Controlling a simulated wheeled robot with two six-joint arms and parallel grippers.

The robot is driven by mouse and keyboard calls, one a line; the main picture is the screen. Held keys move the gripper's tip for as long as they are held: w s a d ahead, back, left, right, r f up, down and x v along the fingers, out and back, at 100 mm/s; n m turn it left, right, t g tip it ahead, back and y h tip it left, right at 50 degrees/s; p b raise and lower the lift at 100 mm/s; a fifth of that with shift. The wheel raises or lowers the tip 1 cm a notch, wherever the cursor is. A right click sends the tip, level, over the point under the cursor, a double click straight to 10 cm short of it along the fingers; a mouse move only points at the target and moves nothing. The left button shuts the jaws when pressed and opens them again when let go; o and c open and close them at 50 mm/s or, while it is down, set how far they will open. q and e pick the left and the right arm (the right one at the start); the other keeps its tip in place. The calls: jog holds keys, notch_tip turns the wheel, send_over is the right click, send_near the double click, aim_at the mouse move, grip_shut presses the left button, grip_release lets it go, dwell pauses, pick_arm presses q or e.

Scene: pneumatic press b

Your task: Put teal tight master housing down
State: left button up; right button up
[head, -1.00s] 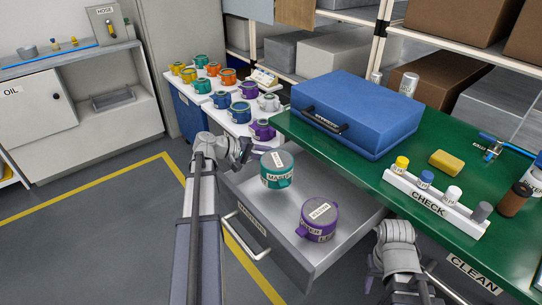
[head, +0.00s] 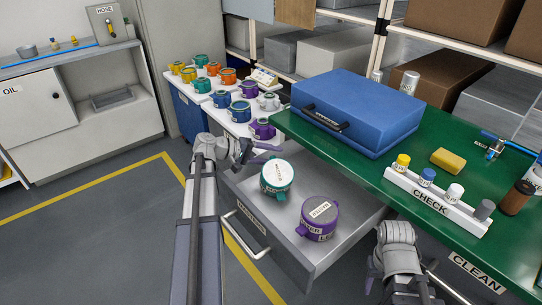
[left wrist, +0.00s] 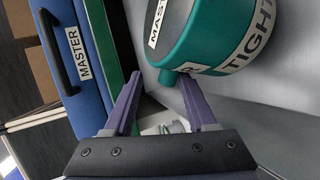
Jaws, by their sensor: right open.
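The teal master housing (head: 277,178) is in the open grey drawer, toward its back left, with a white label on top. In the left wrist view the teal housing (left wrist: 218,38) shows a "TIGHT" label on its side and a small port near one fingertip. My left gripper (head: 264,152) is just behind the housing in the head view. Its purple fingers (left wrist: 162,88) are spread with no housing between them; whether one fingertip touches the port is unclear. My right gripper (head: 372,268) is open beside the drawer's right side, its fingers mostly hidden.
A purple housing (head: 318,216) sits in the drawer, right of the teal one. The drawer (head: 268,218) has free floor at its front left. The green bench (head: 410,150) holds a blue case (head: 357,112) and a CHECK rack (head: 432,203). Several housings stand on white shelves behind.

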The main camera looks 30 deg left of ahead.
pick_arm(q)
jog(key=shift+r, duration=0.3)
jog(key=shift+s+a+r+p, duration=0.25)
jog(key=shift+r+p, duration=0.15)
jog(key=shift+p, duration=0.1)
jog(key=shift+s+a+r+p, duration=0.2)
jog(key=shift+r+p, duration=0.15)
jog(key=shift+p, duration=0.15)
jog(key=p+v, duration=0.3)
jog(key=v, duration=0.7)
jog(key=shift+s+a+p, duration=0.25)
jog(key=shift+p, duration=0.05)
jog(key=shift+f, duration=0.15)
